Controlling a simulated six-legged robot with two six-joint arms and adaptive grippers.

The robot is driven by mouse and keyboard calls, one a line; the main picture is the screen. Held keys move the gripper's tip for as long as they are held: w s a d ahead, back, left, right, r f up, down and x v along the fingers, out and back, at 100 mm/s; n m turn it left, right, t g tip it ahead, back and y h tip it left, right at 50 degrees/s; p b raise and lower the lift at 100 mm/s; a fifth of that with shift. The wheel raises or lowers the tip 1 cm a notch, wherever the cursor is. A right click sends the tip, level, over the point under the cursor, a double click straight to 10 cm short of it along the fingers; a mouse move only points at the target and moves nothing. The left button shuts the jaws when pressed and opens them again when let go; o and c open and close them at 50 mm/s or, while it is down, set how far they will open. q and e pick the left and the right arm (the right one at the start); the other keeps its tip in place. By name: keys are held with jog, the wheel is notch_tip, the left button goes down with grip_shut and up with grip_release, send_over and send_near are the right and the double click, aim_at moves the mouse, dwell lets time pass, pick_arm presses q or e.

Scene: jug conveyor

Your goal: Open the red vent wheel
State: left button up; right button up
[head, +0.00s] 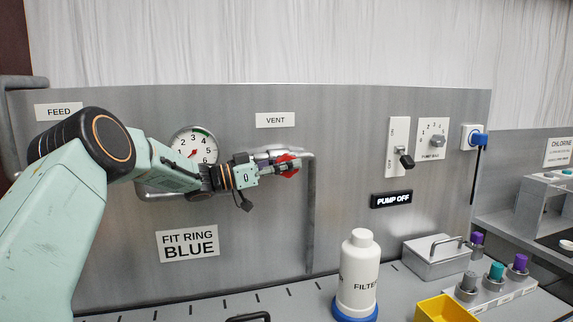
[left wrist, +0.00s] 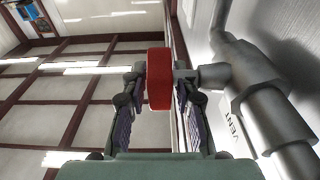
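The red vent wheel (head: 289,165) is on the grey panel (head: 120,232), below the VENT label (head: 275,120). In the head view it is partly covered by my left gripper (head: 283,166), which reaches it from the left. In the left wrist view the wheel (left wrist: 159,78) shows edge-on as a red block. The fingertips of my left gripper (left wrist: 159,88) lie close against its two sides and appear shut on it. A grey stem (left wrist: 205,76) joins the wheel to the pipework at the right. My right gripper is not in view.
A pressure gauge (head: 194,146) is partly behind my left arm. Pipes (head: 310,215) run along the panel. A switch (head: 399,147), dial (head: 433,139) and PUMP OFF sign (head: 391,199) are at right. A white filter bottle (head: 359,270), yellow bin (head: 443,309) and metal box (head: 435,258) stand below.

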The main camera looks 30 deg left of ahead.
pick_arm(q)
jog(key=v, duration=1.2)
dwell(0.4)
jog(key=shift+f, duration=0.1)
